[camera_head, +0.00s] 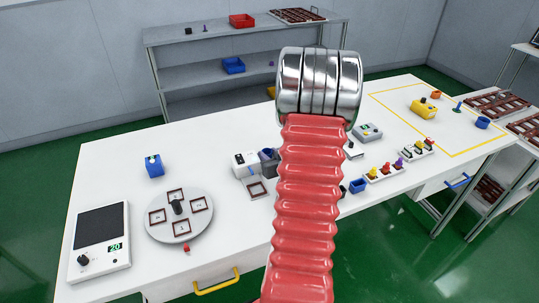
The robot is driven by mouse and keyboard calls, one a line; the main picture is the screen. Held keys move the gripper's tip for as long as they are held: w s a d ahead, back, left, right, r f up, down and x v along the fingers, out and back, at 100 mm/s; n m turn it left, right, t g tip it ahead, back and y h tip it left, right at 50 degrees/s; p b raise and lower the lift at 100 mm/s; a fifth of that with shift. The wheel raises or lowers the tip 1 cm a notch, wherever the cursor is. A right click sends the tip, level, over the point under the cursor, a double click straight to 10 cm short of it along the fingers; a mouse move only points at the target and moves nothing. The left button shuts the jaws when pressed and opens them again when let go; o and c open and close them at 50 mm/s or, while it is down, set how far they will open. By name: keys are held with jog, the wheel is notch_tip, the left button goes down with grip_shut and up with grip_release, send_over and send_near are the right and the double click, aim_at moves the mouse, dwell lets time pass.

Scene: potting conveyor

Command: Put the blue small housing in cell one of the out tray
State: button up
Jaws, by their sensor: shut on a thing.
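My arm, in a red ribbed sleeve with a polished metal end, rises through the middle of the view. My gripper's jaws do not show, so what they hold cannot be seen. A blue box-shaped piece (154,167) stands upright on the white bench at the left, behind the round turntable. A small open blue piece (358,186) lies right of my arm. I cannot tell whether either is the blue small housing. Brown divided trays (495,103) stand at the right edge; a similar tray (297,15) is on the back shelf. I cannot tell which is the out tray.
A grey turntable (205,232) with square frames and a scale (100,240) stand at the left. A white device (245,164) stands mid-bench. A rack with coloured knobs (384,173) is right of my arm. A yellow housing (424,107) sits inside a yellow outline.

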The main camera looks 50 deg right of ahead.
jog(key=shift+f, duration=0.45)
jog(key=shift+s+a+f, duration=0.1)
jog(key=shift+s+f, duration=0.05)
jog(key=shift+f, duration=0.15)
jog(key=o, duration=0.8)
jog(key=shift+a, duration=0.1)
jog(key=shift+r, duration=0.45)
jog(key=v, duration=1.1)
jog(key=shift+s+r, duration=0.25)
jog(key=shift+r, duration=0.25)
